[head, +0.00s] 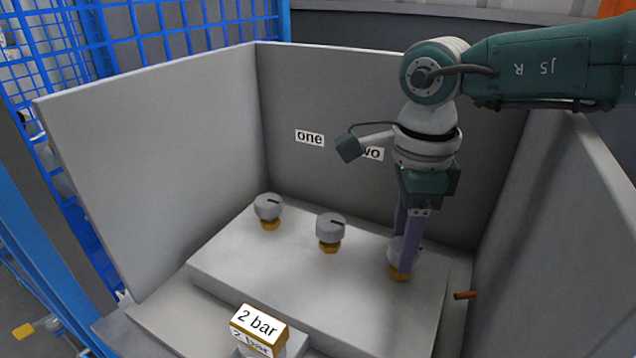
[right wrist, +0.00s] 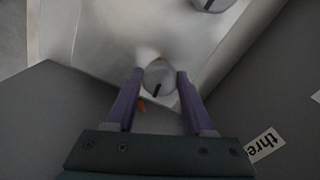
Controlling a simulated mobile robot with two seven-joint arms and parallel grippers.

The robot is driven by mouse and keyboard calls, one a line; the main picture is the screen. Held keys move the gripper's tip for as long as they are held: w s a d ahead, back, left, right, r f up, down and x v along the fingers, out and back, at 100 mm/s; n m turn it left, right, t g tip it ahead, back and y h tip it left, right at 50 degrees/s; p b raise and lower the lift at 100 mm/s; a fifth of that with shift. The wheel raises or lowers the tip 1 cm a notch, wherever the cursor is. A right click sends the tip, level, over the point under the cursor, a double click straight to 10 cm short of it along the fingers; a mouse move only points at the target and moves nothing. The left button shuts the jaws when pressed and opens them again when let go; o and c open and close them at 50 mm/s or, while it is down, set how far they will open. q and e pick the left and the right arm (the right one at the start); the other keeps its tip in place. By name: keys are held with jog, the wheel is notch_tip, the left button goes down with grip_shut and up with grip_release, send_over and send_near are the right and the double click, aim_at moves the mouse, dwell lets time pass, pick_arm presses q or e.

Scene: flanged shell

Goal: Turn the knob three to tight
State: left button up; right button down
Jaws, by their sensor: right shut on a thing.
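Knob three (right wrist: 160,70) is a grey round knob with a black pointer line, on a gold base (head: 400,274) at the right end of the pale block. My right gripper (head: 404,248) comes down over it from above. In the right wrist view its two purple fingers stand on either side of the knob, shut on it. The pointer line points toward the gripper body, tilted slightly. A label reading "thre" (right wrist: 265,145) shows partly in the right wrist view. My left gripper is not in view.
Two similar knobs, the left one (head: 268,207) and the middle one (head: 331,227), stand on the block (head: 290,275). Grey walls (head: 160,150) enclose the back and sides. A "2 bar" box (head: 258,325) stands in front. An orange-brown peg (head: 465,295) lies to the right.

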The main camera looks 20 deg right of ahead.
jog(key=shift+m, duration=0.9)
jog(key=shift+c, duration=1.4)
grip_release()
jog(key=shift+r, duration=0.1)
notch_tip(320, 180, up, 10)
